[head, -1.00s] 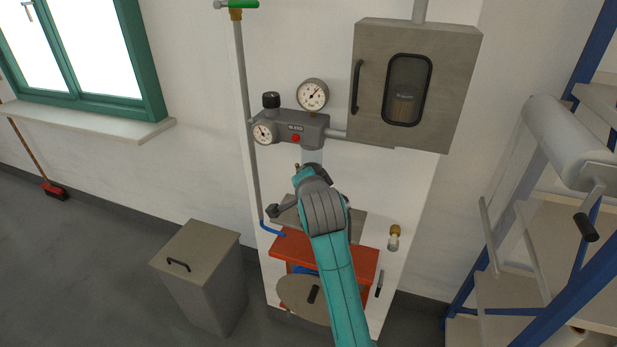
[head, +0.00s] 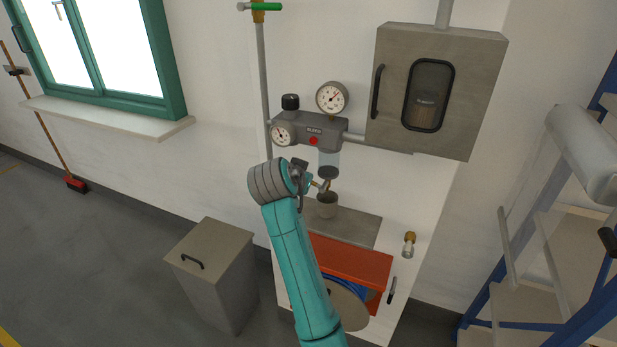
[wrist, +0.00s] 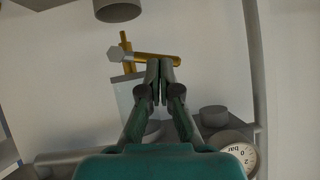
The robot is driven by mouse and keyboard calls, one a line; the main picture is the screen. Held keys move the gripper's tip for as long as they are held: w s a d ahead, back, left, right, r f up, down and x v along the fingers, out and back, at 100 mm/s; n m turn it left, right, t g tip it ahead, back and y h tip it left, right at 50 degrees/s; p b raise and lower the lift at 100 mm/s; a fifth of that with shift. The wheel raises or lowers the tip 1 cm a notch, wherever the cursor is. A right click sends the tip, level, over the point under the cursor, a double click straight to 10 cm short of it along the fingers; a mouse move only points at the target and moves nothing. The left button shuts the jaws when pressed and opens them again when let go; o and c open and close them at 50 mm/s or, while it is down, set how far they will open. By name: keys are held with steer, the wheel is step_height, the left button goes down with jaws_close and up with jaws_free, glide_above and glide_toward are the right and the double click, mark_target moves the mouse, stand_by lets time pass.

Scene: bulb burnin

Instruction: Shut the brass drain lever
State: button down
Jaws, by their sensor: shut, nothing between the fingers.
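The brass drain lever (wrist: 155,59) lies nearly level across the wrist view, joined to a small brass stem and a grey hex end below the clear bowl (wrist: 124,95). My gripper (wrist: 159,64) is shut and empty, its tips right at the lever's middle to right part. I cannot tell whether they touch it. In the head view my gripper (head: 309,181) is just left of the lever, beneath the filter bowl (head: 329,163). Only a little brass shows there, and the wrist hides part of the lever.
A grey cup (head: 327,206) stands on the shelf below the drain. The grey regulator body (head: 315,130) with gauges is above. A grey cabinet (head: 440,90) hangs at upper right. A red hose box (head: 350,262) is below, and a grey bin (head: 210,270) stands left.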

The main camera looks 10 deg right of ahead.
steer(key=shift+w+a+f, duration=0.1)
steer(key=shift+w+f, duration=0.05)
steer(key=shift+f, duration=0.1)
steer(key=shift+a+f, duration=0.15)
steer(key=shift+f, duration=0.05)
stand_by(0.5)
steer(key=shift+r, duration=0.1)
